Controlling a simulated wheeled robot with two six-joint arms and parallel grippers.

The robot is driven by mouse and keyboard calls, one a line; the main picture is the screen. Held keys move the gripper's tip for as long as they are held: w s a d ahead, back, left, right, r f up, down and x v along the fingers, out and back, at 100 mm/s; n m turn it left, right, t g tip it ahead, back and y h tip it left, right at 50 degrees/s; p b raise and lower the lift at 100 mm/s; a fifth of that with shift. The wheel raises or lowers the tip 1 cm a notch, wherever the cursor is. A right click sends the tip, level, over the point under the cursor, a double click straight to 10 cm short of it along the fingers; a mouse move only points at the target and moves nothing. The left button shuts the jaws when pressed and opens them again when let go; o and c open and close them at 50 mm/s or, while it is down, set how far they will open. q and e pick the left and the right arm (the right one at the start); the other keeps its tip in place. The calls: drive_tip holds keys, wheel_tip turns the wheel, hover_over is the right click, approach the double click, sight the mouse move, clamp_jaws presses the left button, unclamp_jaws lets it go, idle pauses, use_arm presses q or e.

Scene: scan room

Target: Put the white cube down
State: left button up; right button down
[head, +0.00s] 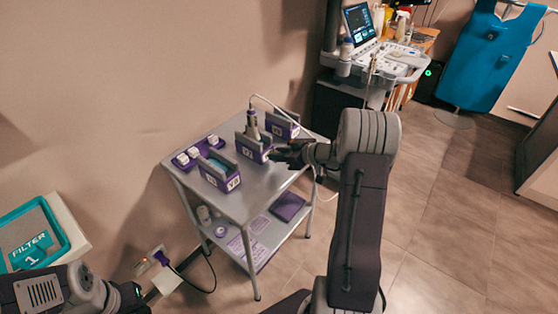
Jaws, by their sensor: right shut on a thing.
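My right gripper (284,154) is over the right side of a grey metal cart (233,200), beside the middle purple holder (252,149). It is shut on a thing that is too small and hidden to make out. Several white cubes (194,153) show on a purple tray (203,151) at the cart's back left. I cannot see a white cube between the fingers. My left arm shows at the lower left, but its gripper is not in view.
A purple holder (220,180) stands at the front of the cart top and another (282,125) at the back right. A grey probe (252,122) stands upright at the middle holder. The lower shelf carries a dark purple box (288,206). An ultrasound machine (375,60) stands behind.

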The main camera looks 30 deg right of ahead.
wheel_tip(320, 180, down, 3)
drive_tip(key=shift+d+r, duration=0.1)
drive_tip(key=shift+r, duration=0.1)
drive_tip(key=shift+f+b, duration=0.2)
drive_tip(key=shift+b, duration=0.2)
drive_tip(key=c, duration=1.1)
unclamp_jaws()
drive_tip(key=shift+c, duration=0.2)
drive_tip(key=shift+r, duration=0.1)
